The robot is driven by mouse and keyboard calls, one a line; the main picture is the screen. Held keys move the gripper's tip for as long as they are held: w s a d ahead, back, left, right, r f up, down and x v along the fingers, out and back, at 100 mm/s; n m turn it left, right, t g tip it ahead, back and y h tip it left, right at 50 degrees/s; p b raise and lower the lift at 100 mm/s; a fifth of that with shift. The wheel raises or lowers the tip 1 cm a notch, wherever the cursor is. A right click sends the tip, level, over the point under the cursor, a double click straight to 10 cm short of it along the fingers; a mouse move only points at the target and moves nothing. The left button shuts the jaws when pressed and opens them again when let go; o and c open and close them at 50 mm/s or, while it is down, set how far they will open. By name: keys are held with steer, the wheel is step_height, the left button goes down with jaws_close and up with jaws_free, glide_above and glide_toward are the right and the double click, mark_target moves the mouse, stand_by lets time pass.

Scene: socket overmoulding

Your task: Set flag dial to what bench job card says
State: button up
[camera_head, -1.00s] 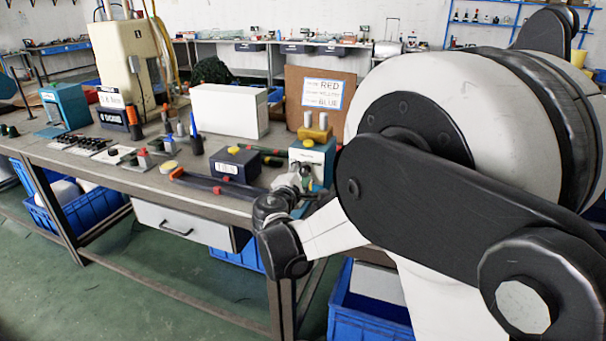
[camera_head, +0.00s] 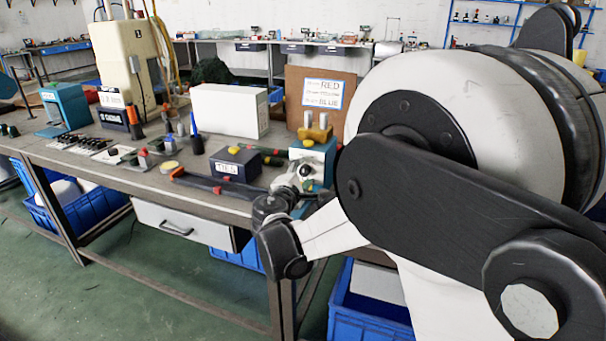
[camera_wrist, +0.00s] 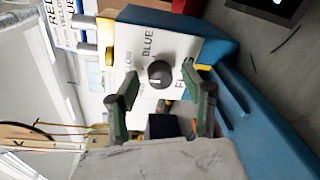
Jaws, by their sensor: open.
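The flag dial is a black round knob (camera_wrist: 160,74) on the white face of a blue box (camera_wrist: 222,48), sideways in the wrist view. BLUE is printed beside the knob; other lettering is partly hidden or cut off. My gripper (camera_wrist: 163,96) is open, with a finger in view on each side of the knob and nothing between them. I cannot tell whether they touch it, nor its exact setting. In the head view the box (camera_head: 322,158) stands at the bench's right end.
A dark box with a yellow button (camera_head: 235,165) and red-and-black handled tools (camera_head: 215,186) lie left of the dial box. A white box (camera_head: 228,110) stands behind. Blue crates (camera_head: 375,308) sit below the bench.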

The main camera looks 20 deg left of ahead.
steer(key=s, duration=0.7)
steer(key=s+r, duration=0.1)
steer(key=s, duration=0.3)
steer(key=shift+s+r, duration=0.1)
steer(key=shift+s, duration=0.25)
steer(key=shift+d, duration=0.1)
